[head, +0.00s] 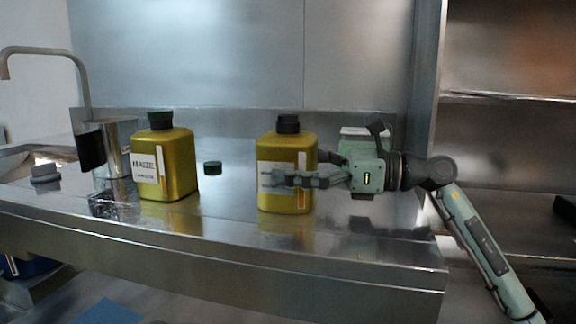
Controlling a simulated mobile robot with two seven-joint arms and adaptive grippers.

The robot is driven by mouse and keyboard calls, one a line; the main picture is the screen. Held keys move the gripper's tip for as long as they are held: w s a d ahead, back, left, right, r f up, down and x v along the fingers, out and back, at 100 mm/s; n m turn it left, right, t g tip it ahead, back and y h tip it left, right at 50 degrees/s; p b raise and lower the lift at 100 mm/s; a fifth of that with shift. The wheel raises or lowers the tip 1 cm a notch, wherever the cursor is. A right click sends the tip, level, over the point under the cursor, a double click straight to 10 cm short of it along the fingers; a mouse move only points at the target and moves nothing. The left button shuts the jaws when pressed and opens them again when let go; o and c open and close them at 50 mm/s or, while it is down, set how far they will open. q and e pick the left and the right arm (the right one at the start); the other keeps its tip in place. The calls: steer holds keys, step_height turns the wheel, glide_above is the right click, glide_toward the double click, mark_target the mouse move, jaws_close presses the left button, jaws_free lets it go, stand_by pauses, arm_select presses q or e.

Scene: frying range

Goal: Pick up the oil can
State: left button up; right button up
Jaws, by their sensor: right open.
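Two yellow cans with white labels stand upright on the steel counter. The left can (178,172) has a dark green cap, and the right can (277,148) has a black cap. I cannot tell from the labels which one is the oil can. My right gripper (304,170) reaches in from the right at the right can and is open. One finger lies across the front of that can at label height; the other seems to pass behind it, its tip hidden. I cannot tell whether the fingers touch the can. My left gripper is not in view.
A small dark green cap (212,168) lies between the cans. A metal container (122,148) stands left of the left can, near the sink and tap (83,75). The steel counter (225,225) is clear along its front. A steel wall rises behind.

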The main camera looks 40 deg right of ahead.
mark_target(288, 138)
steer(key=c, duration=1.5)
steer(key=shift+c, duration=0.2)
steer(key=shift+r, duration=0.15)
steer(key=shift+r, duration=0.65)
step_height(288, 138, up, 3)
steer(key=shift+f, duration=0.1)
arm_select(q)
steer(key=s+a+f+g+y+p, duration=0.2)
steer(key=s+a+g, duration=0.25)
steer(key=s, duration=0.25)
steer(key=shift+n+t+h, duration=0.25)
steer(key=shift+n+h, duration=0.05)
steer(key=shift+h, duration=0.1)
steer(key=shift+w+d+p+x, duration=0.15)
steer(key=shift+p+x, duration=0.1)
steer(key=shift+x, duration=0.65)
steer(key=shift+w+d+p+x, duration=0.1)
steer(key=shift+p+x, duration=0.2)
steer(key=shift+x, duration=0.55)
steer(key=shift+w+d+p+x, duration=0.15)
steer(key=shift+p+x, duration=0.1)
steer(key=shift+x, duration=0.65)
arm_select(e)
steer(key=w+a+r, duration=0.5)
steer(key=a+r, duration=0.1)
steer(key=a, duration=0.4)
steer(key=shift+w+r, duration=0.35)
